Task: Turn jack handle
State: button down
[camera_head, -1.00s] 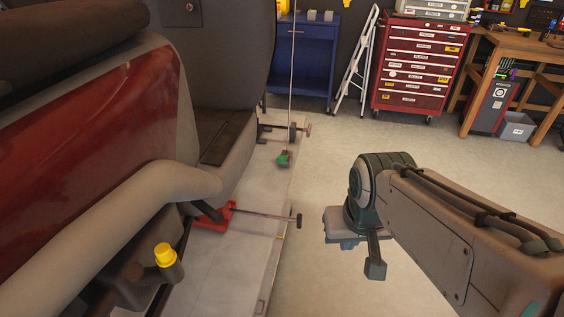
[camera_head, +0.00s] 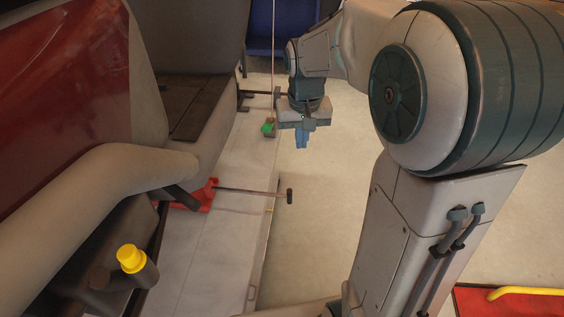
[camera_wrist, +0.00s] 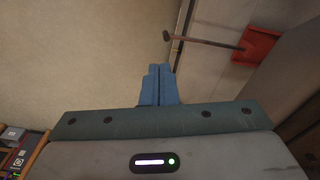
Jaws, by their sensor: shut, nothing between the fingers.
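The red jack (camera_head: 205,196) sits on the grey lift platform (camera_head: 190,245) beside the motorcycle. Its thin dark handle (camera_head: 250,191) sticks out to the right, past the platform's edge, and ends in a dark knob (camera_head: 290,196). My gripper (camera_head: 302,138) hangs above the floor beyond the handle and to the right of the platform edge, fingers pointing down. Its blue fingers are together and empty. In the wrist view my gripper (camera_wrist: 161,72) is shut, with the handle (camera_wrist: 205,42) and the red jack (camera_wrist: 258,46) ahead to the upper right. The fingers do not touch the handle.
The red motorcycle (camera_head: 60,75) fills the left side. A green item (camera_head: 268,128) with a thin upright cord or rod is on the platform near my gripper. A blue cabinet (camera_head: 280,25) stands at the back.

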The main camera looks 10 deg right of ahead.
jog(key=w+f+g+b, duration=0.2)
jog(key=w+f+b, duration=0.2)
jog(key=w+f, duration=1.15)
jog(key=s+f+b, duration=0.1)
jog(key=s+f, duration=0.4)
jog(key=f, duration=0.6)
jog(key=shift+s+a+f+m, duration=0.25)
jog(key=shift+s+a+m, duration=0.05)
jog(key=shift+s+a, duration=0.05)
jog(key=shift+w+d+f+b, duration=0.1)
jog(key=shift+d+b, duration=0.05)
jog(key=shift+b, duration=0.2)
jog(key=shift+t, duration=0.3)
